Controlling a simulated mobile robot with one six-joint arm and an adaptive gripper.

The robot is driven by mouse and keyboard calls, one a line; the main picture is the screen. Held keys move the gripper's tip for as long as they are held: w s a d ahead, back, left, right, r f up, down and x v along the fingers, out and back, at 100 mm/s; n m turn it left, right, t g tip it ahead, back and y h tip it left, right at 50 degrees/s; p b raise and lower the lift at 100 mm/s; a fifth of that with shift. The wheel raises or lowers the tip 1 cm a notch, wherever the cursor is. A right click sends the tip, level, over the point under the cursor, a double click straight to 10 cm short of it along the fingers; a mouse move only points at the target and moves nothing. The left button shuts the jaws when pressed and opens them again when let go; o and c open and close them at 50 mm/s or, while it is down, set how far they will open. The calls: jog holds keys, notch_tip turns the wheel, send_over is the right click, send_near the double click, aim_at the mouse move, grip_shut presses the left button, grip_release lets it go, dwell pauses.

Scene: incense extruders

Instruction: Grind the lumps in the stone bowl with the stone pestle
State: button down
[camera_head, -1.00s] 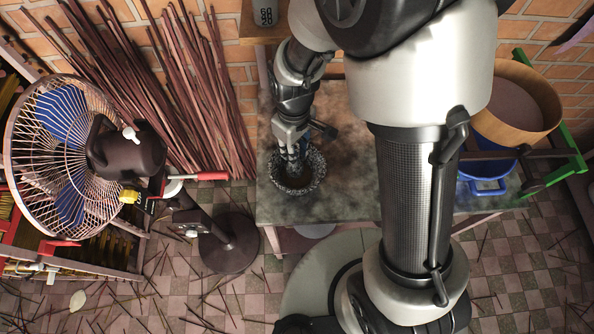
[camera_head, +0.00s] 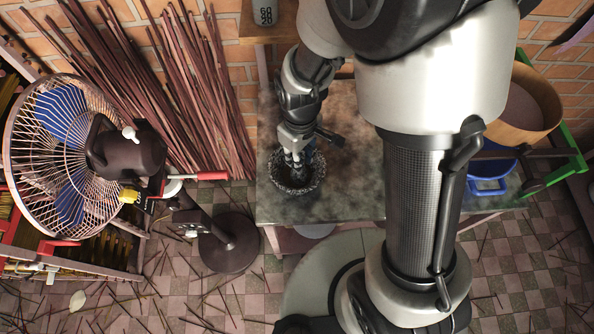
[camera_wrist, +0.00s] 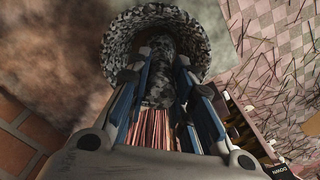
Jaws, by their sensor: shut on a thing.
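The stone bowl (camera_head: 283,184) is dark speckled granite and stands upright on the stained grey table (camera_head: 345,200). Its rim also shows in the wrist view (camera_wrist: 120,42). My gripper (camera_head: 297,160) is over the bowl, pointing down. In the wrist view my gripper (camera_wrist: 168,95) is shut on the speckled stone pestle (camera_wrist: 163,72), with a finger on each side. The pestle's lower end reaches into the bowl. The lumps cannot be made out; the bowl's inside is dark and partly covered by the pestle and gripper.
A standing fan (camera_head: 125,150) is left of the table. Long incense sticks (camera_head: 185,90) lean on the brick wall. A wooden-rimmed sieve (camera_head: 530,75) and blue bucket (camera_head: 488,185) are at the right. The table's front right is clear.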

jog(key=shift+s+d, duration=0.1)
jog(key=r+p, duration=0.3)
jog(key=w+r+p, duration=0.1)
jog(key=r+p, duration=0.1)
jog(key=r, duration=0.2)
jog(key=r+p, duration=0.3)
jog(key=shift+w+a+r+p, duration=0.15)
jog(key=shift+a+r+p, duration=0.1)
jog(key=shift+a+p, duration=0.1)
dwell(0.5)
